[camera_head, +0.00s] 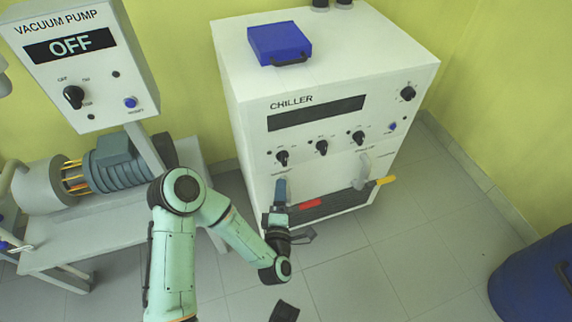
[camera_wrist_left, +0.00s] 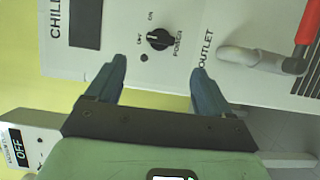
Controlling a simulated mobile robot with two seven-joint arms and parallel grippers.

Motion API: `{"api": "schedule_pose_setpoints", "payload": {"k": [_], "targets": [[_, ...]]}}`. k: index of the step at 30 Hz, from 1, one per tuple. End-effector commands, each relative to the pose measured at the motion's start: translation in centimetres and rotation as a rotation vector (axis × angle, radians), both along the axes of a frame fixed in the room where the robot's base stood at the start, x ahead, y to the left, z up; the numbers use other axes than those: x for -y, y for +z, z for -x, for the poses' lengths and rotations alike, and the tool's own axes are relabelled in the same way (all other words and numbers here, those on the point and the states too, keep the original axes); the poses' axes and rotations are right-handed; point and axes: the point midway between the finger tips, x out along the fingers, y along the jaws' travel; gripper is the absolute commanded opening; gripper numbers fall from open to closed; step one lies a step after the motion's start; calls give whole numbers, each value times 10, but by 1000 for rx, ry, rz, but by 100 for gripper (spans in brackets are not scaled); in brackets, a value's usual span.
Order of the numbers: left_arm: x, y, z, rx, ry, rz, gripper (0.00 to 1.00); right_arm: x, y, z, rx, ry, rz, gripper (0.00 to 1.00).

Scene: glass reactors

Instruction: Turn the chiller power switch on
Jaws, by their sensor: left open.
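The chiller (camera_head: 330,85) is a white cabinet with a dark, blank display (camera_head: 316,113). Its power switch (camera_head: 282,157) is the black knob at the left of the lower row. In the left wrist view this power switch (camera_wrist_left: 158,39), labelled POWER, shows turned sideways with OFF and ON marks; its exact setting is hard to read. My left gripper (camera_head: 282,188) is just below the knob in the head view. In the left wrist view the open, empty jaws (camera_wrist_left: 155,85) stand apart on either side of the knob's line, not touching it.
An outlet pipe (camera_wrist_left: 250,58) with a red handle (camera_wrist_left: 305,22) is close to one finger. Another pipe (camera_head: 362,170) has a yellow handle (camera_head: 386,180). A blue case (camera_head: 279,43) lies on the chiller. The vacuum pump panel (camera_head: 85,75) reads OFF. A blue barrel (camera_head: 540,275) stands right.

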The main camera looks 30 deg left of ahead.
Motion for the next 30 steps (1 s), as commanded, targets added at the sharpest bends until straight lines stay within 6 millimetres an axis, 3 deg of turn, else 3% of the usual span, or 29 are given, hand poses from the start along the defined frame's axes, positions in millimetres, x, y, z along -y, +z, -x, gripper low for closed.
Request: {"api": "schedule_pose_setpoints", "payload": {"k": [9, 15, 21, 30], "targets": [[-32, -1, -59, 1, 3, -4, 81, 7, -10, -14, 35, -14, 18, 100], [-46, -1, -89, -1, 1, -2, 81, 10, -20, -7, 9, -17, 20, 100], [-53, -1, -103, -3, -1, -2, 81, 11, -26, 0, -13, -19, 18, 100], [-53, 0, -104, -3, -2, -2, 81, 11, -26, 1, -16, -18, 19, 100]]}}
